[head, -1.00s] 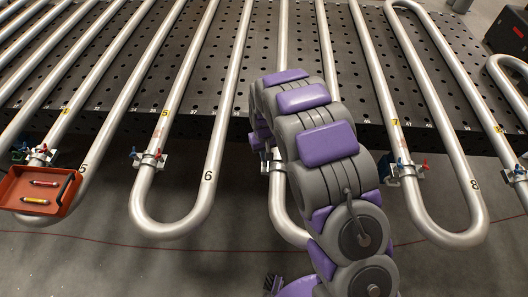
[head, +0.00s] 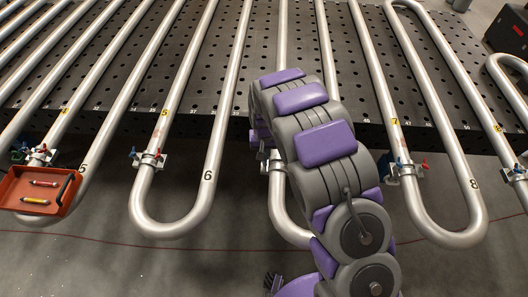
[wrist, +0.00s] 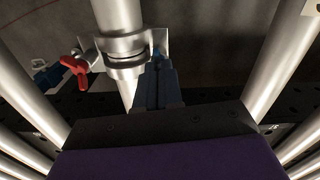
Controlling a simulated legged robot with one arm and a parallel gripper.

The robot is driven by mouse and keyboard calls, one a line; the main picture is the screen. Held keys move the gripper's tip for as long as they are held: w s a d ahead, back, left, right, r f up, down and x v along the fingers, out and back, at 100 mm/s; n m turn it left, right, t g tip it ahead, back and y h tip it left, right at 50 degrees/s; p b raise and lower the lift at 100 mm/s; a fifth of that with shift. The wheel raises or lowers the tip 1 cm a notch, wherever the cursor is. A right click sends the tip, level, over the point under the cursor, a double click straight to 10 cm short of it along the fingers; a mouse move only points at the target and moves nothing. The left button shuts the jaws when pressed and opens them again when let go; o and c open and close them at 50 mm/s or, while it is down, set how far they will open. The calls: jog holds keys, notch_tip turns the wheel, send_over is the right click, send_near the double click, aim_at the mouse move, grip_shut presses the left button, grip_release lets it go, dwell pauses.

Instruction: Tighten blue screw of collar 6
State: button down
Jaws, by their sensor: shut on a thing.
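In the wrist view a metal collar (wrist: 125,62) clamps a vertical pipe. A red screw (wrist: 76,66) stands out at its left. My gripper (wrist: 156,78) reaches to the collar's right side, its fingers shut on the blue screw (wrist: 157,50). Only a bit of blue shows at the fingertips; the rest is hidden. In the head view the collar (head: 270,165) shows just left of my arm, mostly covered by it, and my gripper is hidden behind the arm. The number of this collar cannot be read.
Other collars with red and blue screws sit on the pipes to the left (head: 149,159) and right (head: 405,168). An orange tray (head: 38,206) with two marker-like things is at the far left. A perforated dark table (head: 300,70) lies under the pipes. The floor in front is free.

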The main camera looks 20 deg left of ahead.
jog(key=c, duration=1.3)
grip_release()
jog(key=shift+s+r, duration=0.1)
notch_tip(320, 180, up, 17)
jog(key=shift+r+p, duration=0.1)
jog(key=shift+p, duration=0.2)
jog(key=shift+a, duration=0.1)
jog(key=s+d+r+m+b, duration=0.1)
jog(key=s+d+r, duration=0.15)
jog(key=d, duration=0.45)
jog(key=s+d+r+m+b, duration=0.1)
jog(key=s+d+r, duration=0.1)
jog(key=s+d, duration=0.35)
jog(key=s+d+r+m+b, duration=0.1)
jog(key=s+d+r, duration=0.1)
jog(key=d, duration=0.6)
jog(key=shift+m+g, duration=0.6)
jog(key=shift+g, duration=0.3)
jog(key=s+d+f+b, duration=0.1)
jog(key=s+d, duration=0.2)
jog(key=s, duration=0.5)
jog(key=s+d+f+b, duration=0.1)
jog(key=s+d, duration=0.3)
jog(key=s, duration=0.4)
jog(key=s+d+f+b, duration=0.1)
jog(key=s+d, duration=0.2)
jog(key=s, duration=0.5)
jog(key=shift+d+b, duration=0.25)
jog(key=shift+b, duration=0.15)
